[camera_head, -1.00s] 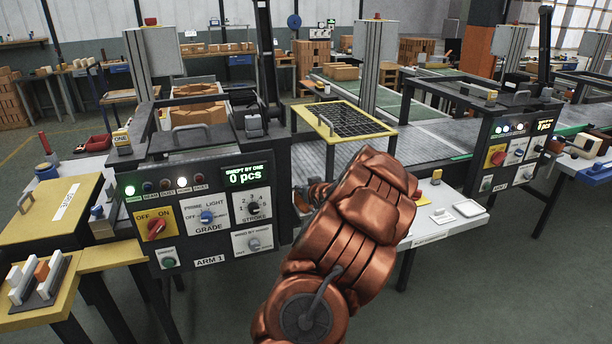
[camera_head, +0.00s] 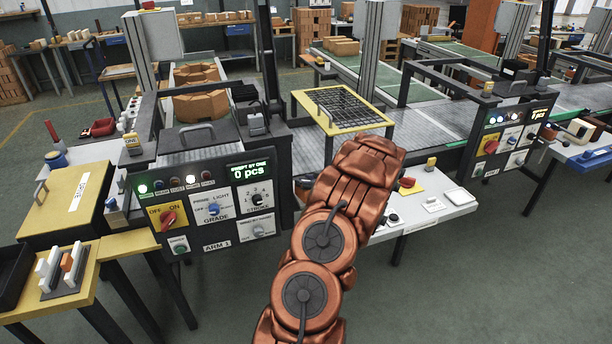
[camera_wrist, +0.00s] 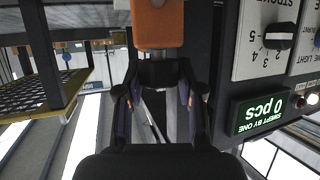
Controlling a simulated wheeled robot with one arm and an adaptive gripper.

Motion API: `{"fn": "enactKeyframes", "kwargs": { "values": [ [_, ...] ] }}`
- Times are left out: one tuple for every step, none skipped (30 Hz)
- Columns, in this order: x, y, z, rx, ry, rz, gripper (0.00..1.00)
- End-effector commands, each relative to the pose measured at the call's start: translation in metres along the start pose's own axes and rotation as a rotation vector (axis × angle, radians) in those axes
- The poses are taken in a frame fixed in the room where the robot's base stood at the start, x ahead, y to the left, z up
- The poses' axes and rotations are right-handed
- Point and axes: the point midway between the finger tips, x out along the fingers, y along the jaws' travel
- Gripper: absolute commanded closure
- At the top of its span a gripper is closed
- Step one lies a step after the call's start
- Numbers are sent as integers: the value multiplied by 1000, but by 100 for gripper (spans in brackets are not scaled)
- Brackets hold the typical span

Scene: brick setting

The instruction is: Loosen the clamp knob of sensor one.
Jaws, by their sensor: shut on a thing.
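In the head view my copper arm reaches up across the front of the right half of the ARM 1 station, and my gripper is hidden behind it. A yellow tag reading ONE (camera_head: 132,144) sits on the station's left frame.
A yellow-rimmed mesh screen (camera_head: 357,128) stands behind my arm. A white side table (camera_head: 440,207) with small parts is to the right. A yellow box (camera_head: 65,200) and a tray of blocks (camera_head: 62,270) are at left. Open floor lies in front.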

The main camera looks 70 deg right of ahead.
Motion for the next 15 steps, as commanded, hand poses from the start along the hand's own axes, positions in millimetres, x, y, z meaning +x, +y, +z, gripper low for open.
{"fn": "enactKeyframes", "kwargs": {
  "values": [
    [-1, 1, -3, -12, -2, -19, 98],
    [-2, 2, -2, -16, -1, -31, 98],
    [-2, 1, -2, -24, 0, -51, 98],
    [-1, 1, -2, -31, 0, -67, 98],
    [-1, 2, -2, -37, 1, -79, 98],
    [-1, 2, -1, -46, -1, -99, 98],
    [-1, 2, -1, -51, -2, -114, 98],
    [-1, 1, 0, -56, -1, -130, 98],
    [-1, 1, -1, -65, 0, -152, 98],
    [-1, 1, -1, -72, 1, -166, 98],
    [-1, 1, -1, -80, 0, -179, 98],
    [-1, 2, -1, -87, 0, -196, 98],
    [-1, 2, -1, -92, 0, -210, 98],
    [0, 0, 0, -96, -1, -225, 98],
    [0, 0, 0, -102, 1, -242, 98]
  ]
}}
